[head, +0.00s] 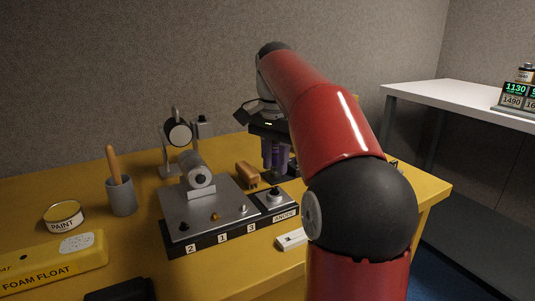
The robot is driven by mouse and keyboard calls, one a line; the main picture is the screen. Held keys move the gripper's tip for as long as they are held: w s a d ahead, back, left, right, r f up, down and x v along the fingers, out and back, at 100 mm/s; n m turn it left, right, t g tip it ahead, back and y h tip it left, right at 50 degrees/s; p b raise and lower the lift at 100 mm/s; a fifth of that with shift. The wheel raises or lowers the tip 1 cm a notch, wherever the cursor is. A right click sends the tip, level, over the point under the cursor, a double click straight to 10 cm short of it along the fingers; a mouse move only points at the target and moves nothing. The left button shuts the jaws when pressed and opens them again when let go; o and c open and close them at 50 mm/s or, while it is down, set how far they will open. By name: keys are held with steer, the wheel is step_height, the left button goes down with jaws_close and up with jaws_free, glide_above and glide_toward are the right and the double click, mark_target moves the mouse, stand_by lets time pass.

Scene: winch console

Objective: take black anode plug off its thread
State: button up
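A small block with a label that appears to read ANODE (284,215) stands at the right end of the console. On its top is a round light-grey fitting with a dark centre (275,194), probably the anode plug on its thread; it is too small to tell the parts apart. My gripper (272,166) points down behind and above this block, apart from the fitting. Its fingers overlap a purple object (279,156) in the picture, and I cannot tell whether they are open or touch it.
The grey console (200,222) has small knobs and labels 2, 1, 3. A tan object (247,174) lies behind it. A cup with a wooden handle (121,196), paint tin (63,216) and yellow foam float (50,268) stand left. A white block (291,239) lies in front.

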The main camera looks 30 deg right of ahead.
mark_target(275, 188)
steer(key=shift+f+b, duration=1.75)
steer(key=shift+f, duration=0.95)
jaws_close()
